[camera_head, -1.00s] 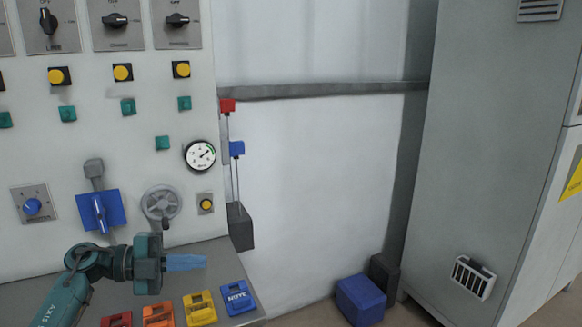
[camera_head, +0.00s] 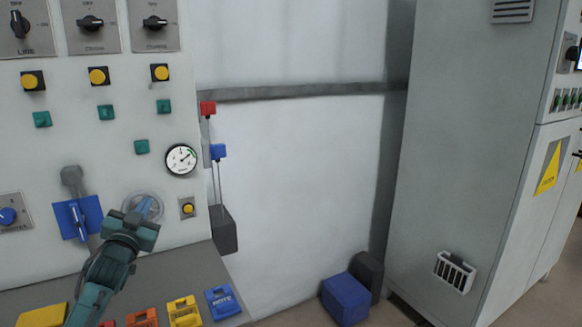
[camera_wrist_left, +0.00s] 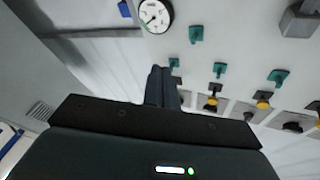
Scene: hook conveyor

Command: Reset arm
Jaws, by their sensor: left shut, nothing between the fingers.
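My left gripper (camera_head: 143,207) is raised in front of the control panel (camera_head: 110,165), with its fingers together and empty. In the head view its fingertips overlap the grey round handwheel (camera_head: 157,203), which is partly hidden behind them. I cannot tell whether they touch it. In the left wrist view the shut fingers (camera_wrist_left: 161,88) point toward the panel, below the round gauge (camera_wrist_left: 154,14) and beside the green buttons (camera_wrist_left: 196,34). My right gripper is not in view.
Yellow, orange and blue blocks lie on the grey ledge, among them a blue one (camera_head: 222,302). A blue lever plate (camera_head: 88,214) is left of the handwheel. A grey cabinet (camera_head: 455,150) stands at the right. A blue box (camera_head: 345,298) is on the floor.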

